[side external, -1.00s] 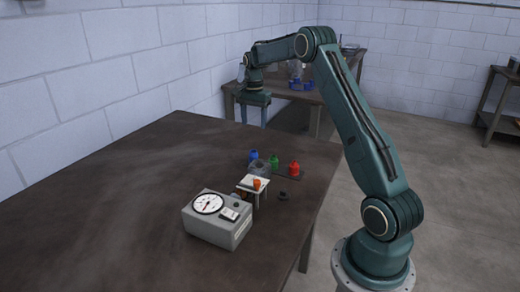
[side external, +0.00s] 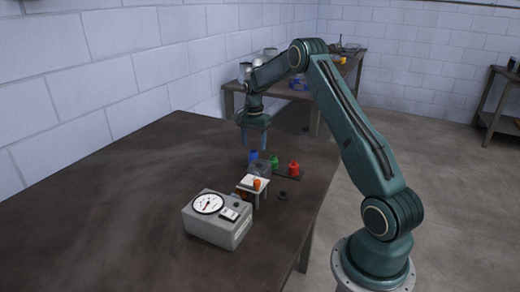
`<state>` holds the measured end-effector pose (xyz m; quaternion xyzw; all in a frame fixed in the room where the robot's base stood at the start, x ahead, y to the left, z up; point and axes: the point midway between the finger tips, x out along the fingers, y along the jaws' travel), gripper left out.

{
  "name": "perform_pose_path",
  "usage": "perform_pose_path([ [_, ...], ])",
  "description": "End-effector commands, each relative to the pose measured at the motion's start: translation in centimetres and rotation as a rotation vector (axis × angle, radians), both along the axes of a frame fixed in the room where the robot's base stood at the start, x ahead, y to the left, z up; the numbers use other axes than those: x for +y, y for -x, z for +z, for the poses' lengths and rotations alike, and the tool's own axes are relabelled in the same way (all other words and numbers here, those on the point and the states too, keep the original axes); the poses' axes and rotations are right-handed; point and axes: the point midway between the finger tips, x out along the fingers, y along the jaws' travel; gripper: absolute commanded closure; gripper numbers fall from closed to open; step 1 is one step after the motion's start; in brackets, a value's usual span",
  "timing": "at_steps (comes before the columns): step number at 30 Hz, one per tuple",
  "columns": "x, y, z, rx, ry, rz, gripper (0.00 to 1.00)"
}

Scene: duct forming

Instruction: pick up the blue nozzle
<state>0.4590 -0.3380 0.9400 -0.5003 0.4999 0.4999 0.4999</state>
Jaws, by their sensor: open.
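The blue nozzle (side external: 253,156) stands upright on the dark table, at the left end of a short row with a green nozzle (side external: 274,160) and a red nozzle (side external: 294,168). My gripper (side external: 254,146) points down, with its two fingers apart and nothing seen between them. Its fingertips appear just above the blue nozzle in the picture; the exact height and depth gap is hard to tell. The lower part of the blue nozzle is partly hidden by a grey round part (side external: 260,168) in front of it.
A grey gauge box (side external: 222,230) with a white dial stands nearer the camera. Beside it is a small white-topped stand (side external: 247,184) with an orange piece (side external: 257,184). A small dark part (side external: 283,196) lies to the right. The left of the table (side external: 110,190) is clear.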

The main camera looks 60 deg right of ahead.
Motion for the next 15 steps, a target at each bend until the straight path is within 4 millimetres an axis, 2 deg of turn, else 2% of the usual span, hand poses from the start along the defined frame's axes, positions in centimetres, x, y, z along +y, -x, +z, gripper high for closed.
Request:
perform_pose_path([
  [8,0.1,0.0,-0.7,0.002,-0.002,0.0,0.43],
  [15,0.3,-0.1,-3.3,0.003,-0.002,0.0,0.43],
])
